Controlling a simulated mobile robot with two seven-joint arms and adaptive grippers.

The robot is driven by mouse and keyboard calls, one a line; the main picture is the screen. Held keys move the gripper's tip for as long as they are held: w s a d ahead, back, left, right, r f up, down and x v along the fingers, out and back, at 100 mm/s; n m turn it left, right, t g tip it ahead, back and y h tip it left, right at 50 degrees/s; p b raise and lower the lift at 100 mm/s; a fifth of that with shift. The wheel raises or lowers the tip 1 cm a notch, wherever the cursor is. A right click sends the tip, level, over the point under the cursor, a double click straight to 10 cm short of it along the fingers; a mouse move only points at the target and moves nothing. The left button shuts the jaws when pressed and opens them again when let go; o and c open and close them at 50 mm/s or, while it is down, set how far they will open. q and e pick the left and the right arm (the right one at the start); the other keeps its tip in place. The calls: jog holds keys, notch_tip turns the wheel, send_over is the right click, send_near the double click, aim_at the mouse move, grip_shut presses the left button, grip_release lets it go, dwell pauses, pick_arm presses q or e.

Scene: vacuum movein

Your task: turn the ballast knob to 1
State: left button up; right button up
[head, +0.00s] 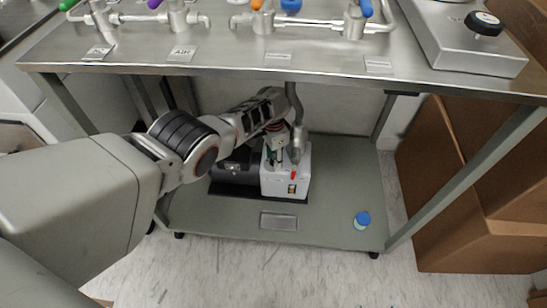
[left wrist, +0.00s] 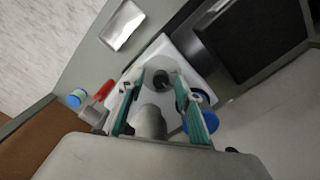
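The white vacuum pump (head: 285,184) stands on the lower shelf; its white housing (left wrist: 158,50) also shows in the left wrist view. My left gripper (head: 275,155) reaches in beneath the upper table, at the pump's top. In the left wrist view, the teal fingers of this gripper (left wrist: 161,80) are spread apart. A small dark round part (left wrist: 162,79) shows between the fingertips; I cannot tell whether they touch it. A blue round part (left wrist: 204,122) is beside the right-hand finger, partly hidden by it. I cannot tell which is the ballast knob, and no dial number is readable. My right gripper is out of view.
A grey hose (head: 296,140) comes down onto the pump, close to my gripper. A red part (head: 293,174) sits on the pump. A blue-capped vial (head: 362,220) stands on the shelf (head: 340,180) at the right. The tabletop (head: 230,50) is above my arm; brown boxes (head: 450,190) stand at the right.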

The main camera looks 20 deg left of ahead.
pick_arm(q)
jog(key=shift+w+r, duration=0.1)
jog(key=shift+r, duration=0.05)
jog(key=shift+r, duration=0.7)
notch_tip(320, 180, up, 10)
jog(key=shift+r, duration=0.15)
dwell(0.5)
